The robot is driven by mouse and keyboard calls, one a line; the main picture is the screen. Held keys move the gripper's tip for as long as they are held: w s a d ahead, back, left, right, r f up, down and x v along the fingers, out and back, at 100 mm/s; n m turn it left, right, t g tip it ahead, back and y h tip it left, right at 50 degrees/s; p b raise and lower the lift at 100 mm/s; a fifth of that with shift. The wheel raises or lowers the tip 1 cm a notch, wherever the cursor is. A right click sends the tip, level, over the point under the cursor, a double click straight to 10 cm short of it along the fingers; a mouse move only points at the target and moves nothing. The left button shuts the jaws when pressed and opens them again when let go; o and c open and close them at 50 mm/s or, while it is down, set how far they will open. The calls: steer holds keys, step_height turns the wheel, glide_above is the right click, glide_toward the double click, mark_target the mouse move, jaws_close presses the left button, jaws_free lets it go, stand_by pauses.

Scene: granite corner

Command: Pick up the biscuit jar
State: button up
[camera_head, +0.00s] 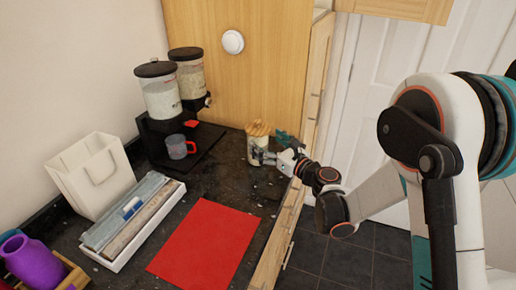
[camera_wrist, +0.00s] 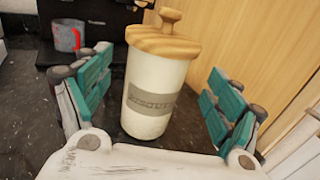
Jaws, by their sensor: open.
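The biscuit jar (camera_wrist: 152,85) is a white cylinder with a wooden knobbed lid and a grey label. It stands upright on the dark granite counter near its right end, and it also shows in the head view (camera_head: 256,143). My gripper (camera_wrist: 157,105) is open, with one teal-padded finger on each side of the jar in the wrist view. A gap shows between each finger and the jar. In the head view my gripper (camera_head: 276,150) is at the right side of the jar and partly covers its lower body.
A two-canister dispenser (camera_head: 160,95) stands left of the jar, with a grey and red mug (camera_head: 180,147) on its base. A wooden panel (camera_head: 250,60) rises behind the jar.

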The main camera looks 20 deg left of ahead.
steer(key=b+x, duration=0.1)
steer(key=x, duration=0.3)
steer(key=shift+a+f, duration=0.1)
steer(key=shift+a, duration=0.2)
jaws_close()
